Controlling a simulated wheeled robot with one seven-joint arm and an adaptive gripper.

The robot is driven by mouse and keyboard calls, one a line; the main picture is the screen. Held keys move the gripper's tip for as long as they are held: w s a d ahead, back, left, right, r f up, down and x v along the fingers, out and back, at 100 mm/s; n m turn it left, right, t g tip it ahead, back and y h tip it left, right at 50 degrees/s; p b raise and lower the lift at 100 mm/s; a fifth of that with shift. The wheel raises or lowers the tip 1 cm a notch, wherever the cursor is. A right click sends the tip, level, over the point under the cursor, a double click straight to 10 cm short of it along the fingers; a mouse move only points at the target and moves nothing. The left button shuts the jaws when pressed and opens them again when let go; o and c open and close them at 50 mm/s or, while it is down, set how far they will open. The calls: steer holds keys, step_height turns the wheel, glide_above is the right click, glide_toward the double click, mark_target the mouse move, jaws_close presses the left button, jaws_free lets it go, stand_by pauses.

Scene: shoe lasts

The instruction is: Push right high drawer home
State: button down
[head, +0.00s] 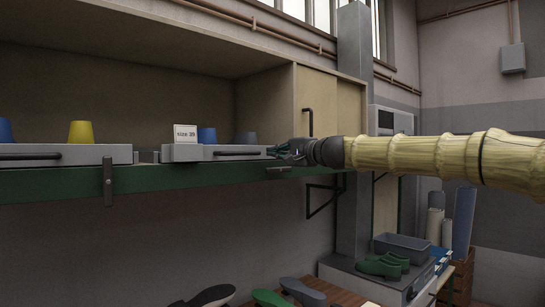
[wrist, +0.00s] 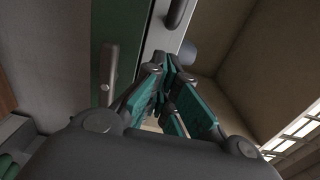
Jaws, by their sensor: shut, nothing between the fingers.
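The right high drawer (head: 190,153) has a light grey front with a dark bar handle (head: 237,154). It sits on the high shelf above the green edge. A card reading "size 39" (head: 185,134), a blue last (head: 207,135) and a dark grey last (head: 245,138) stand behind its front. My gripper (head: 277,152) is shut and empty at the right end of this front. In the wrist view, my teal fingers (wrist: 174,78) are close to the grey front (wrist: 162,32); contact is unclear. How far the drawer stands out is unclear.
The green shelf edge (head: 150,181) runs below both. A cupboard side panel (head: 302,95) rises behind my gripper. A grey post (head: 354,80) stands behind my arm.

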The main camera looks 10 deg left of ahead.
steer(key=b+v, duration=0.3)
steer(key=v, duration=0.7)
steer(key=shift+s+d+b, duration=0.2)
steer(key=shift+b, duration=0.1)
stand_by(0.4)
